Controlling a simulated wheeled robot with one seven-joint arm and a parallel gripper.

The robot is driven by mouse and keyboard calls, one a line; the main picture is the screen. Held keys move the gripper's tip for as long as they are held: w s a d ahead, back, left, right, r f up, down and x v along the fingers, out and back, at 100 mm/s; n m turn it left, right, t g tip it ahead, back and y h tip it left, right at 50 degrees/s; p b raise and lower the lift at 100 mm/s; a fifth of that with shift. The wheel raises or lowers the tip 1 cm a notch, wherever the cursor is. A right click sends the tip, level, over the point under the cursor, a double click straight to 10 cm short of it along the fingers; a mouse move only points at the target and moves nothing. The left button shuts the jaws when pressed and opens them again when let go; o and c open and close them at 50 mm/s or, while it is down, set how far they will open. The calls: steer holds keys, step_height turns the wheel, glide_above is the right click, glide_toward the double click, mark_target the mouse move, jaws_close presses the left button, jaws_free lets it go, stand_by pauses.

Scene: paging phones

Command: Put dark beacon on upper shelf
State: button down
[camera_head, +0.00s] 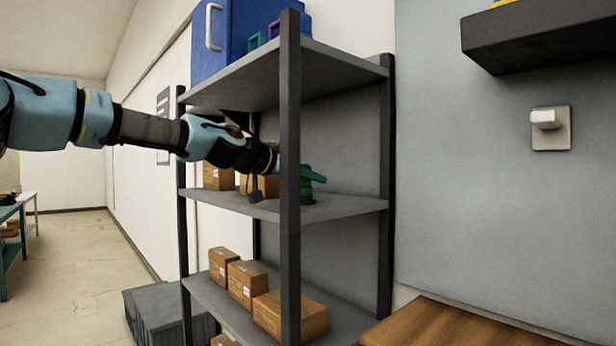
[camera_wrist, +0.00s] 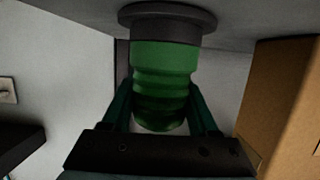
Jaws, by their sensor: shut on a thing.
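The beacon (camera_wrist: 163,70) is a ribbed dark green cylinder on a round dark grey base, and it looks unlit. My gripper (camera_wrist: 160,110) is shut on it, with a finger on each side. In the head view the beacon (camera_head: 306,188) is partly hidden behind the front post and my gripper (camera_head: 312,173). It is upright at the middle shelf (camera_head: 345,206), its base seemingly touching the surface. The wrist view is upside down, with the shelf surface at the top. The upper shelf (camera_head: 335,68) is above my arm.
A blue case (camera_head: 245,35) and small teal and purple items stand on the upper shelf. Brown boxes (camera_head: 218,178) stand left of the beacon on the middle shelf. More boxes (camera_head: 290,314) fill the lower shelf. A dark post (camera_head: 290,120) stands close to my gripper.

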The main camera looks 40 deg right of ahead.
steer(key=shift+c, duration=0.8)
jaws_free()
